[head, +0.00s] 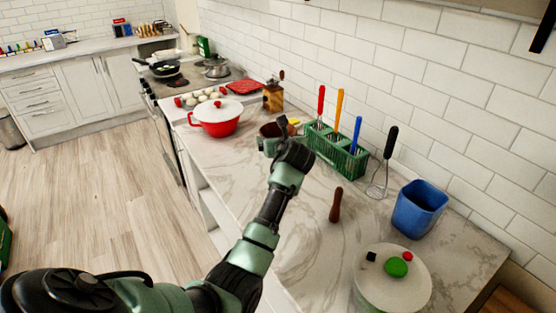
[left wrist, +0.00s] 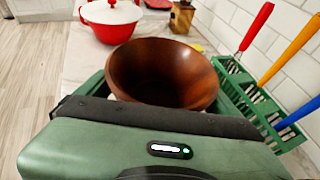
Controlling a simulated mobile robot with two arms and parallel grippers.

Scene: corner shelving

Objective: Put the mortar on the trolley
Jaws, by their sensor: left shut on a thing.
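The mortar (left wrist: 165,72) is a brown wooden bowl, upright in the left wrist view. It also shows in the head view (head: 268,130), partly hidden behind my left gripper (head: 276,139). My left gripper is shut on the mortar, with its green fingers at the bowl's sides. The mortar is over the marble counter; I cannot tell whether it touches the surface. I cannot make out the trolley. My right gripper is not in view.
A green basket (head: 338,155) with colored-handled utensils is close to the mortar's right. A blue container (head: 419,208) and lidded pot (head: 392,285) are nearer. The wooden floor (head: 95,190) at left is open.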

